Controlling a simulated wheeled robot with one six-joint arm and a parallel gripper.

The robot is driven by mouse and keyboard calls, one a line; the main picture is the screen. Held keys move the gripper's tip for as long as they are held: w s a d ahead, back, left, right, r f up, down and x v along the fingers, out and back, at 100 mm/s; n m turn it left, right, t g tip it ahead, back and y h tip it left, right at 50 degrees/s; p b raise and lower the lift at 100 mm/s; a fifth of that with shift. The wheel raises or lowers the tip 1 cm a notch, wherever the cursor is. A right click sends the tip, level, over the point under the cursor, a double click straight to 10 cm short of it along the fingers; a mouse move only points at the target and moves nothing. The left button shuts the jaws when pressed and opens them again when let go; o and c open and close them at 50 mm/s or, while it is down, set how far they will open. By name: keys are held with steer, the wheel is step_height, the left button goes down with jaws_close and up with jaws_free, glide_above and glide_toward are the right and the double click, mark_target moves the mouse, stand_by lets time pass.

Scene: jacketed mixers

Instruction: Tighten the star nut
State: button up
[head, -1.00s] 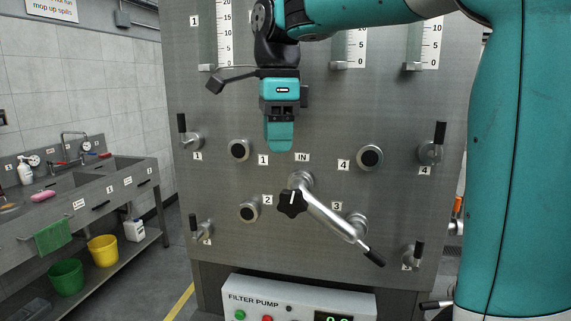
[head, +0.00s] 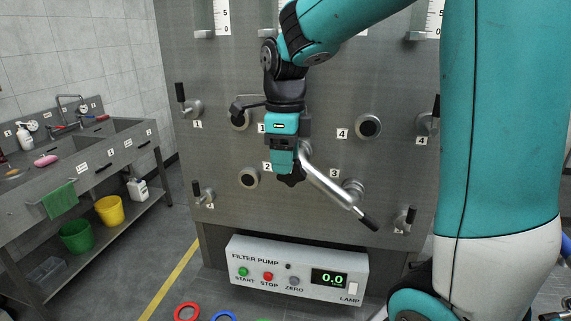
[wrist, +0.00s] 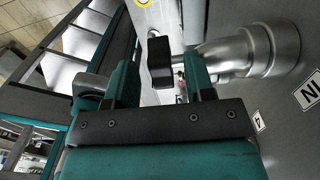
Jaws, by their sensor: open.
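The black star nut (head: 291,180) sits at the upper end of the silver swing pipe (head: 325,186) on the grey panel. My gripper (head: 283,165) points down over it and hides most of it in the head view. In the wrist view, a dark block (wrist: 160,60), which looks like the star nut, lies between my two teal fingers (wrist: 160,82). The fingers are apart, with a gap visible on the left side; contact on the right cannot be told. The pipe slants down right past port 3 (head: 352,188) to a black handle (head: 369,222).
Several ports and black-handled valves stand out from the panel, such as port 4 (head: 368,126) and the lower right valve (head: 405,220). The filter pump box (head: 298,270) juts out below. A sink bench (head: 85,165) is at the left.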

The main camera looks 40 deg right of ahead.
mark_target(285, 183)
steer(key=shift+f, duration=1.5)
steer(key=shift+c, duration=0.5)
jaws_close()
